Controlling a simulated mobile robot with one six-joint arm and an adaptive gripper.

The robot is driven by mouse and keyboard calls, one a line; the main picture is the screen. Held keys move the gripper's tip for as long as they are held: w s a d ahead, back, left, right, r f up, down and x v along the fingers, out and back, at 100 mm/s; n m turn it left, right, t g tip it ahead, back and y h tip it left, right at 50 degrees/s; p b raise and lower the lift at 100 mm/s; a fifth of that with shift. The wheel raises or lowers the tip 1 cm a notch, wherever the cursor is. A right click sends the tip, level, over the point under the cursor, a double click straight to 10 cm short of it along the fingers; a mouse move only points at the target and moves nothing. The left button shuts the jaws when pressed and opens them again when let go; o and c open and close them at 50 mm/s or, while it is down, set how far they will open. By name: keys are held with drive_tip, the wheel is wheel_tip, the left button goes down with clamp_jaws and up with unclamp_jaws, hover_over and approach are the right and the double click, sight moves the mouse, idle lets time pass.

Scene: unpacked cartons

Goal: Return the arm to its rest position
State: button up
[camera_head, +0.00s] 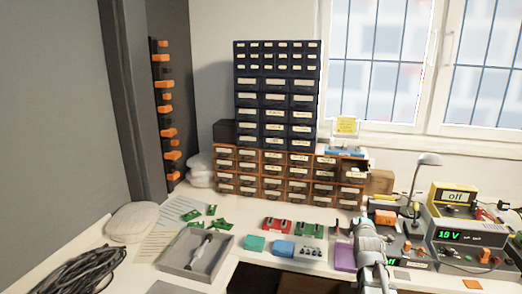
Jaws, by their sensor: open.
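My arm reaches up from the lower right of the head view, over the front part of the white bench. My gripper (346,230) is at its far end, small in the picture and partly hidden by my own wrist. It looks open, and I see nothing held in it. A purple block (344,258) lies just left of my arm. A green board (308,230) and a red board (277,224) lie left of my gripper.
Drawer cabinets (276,97) stand behind. A lamp (427,160) and a bench power supply (459,238) stand to the right. A grey tray (192,262), a teal block (254,244) and dark cables (82,270) lie to the left.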

drive_tip(key=s+a+f+m+g+y, duration=0.4)
drive_tip(key=s+a+f+m+g, duration=0.75)
drive_tip(key=s+a+f, duration=0.55)
drive_tip(key=s+a+m+g, duration=0.1)
drive_tip(key=s+g, duration=0.4)
drive_tip(key=s, duration=0.4)
wheel_tip(320, 180, up, 15)
drive_tip(key=p, duration=1.5)
drive_tip(key=shift+a+r+p, duration=0.15)
drive_tip(key=shift+r+p, duration=0.05)
drive_tip(key=shift+p, duration=0.2)
drive_tip(key=shift+f, duration=0.1)
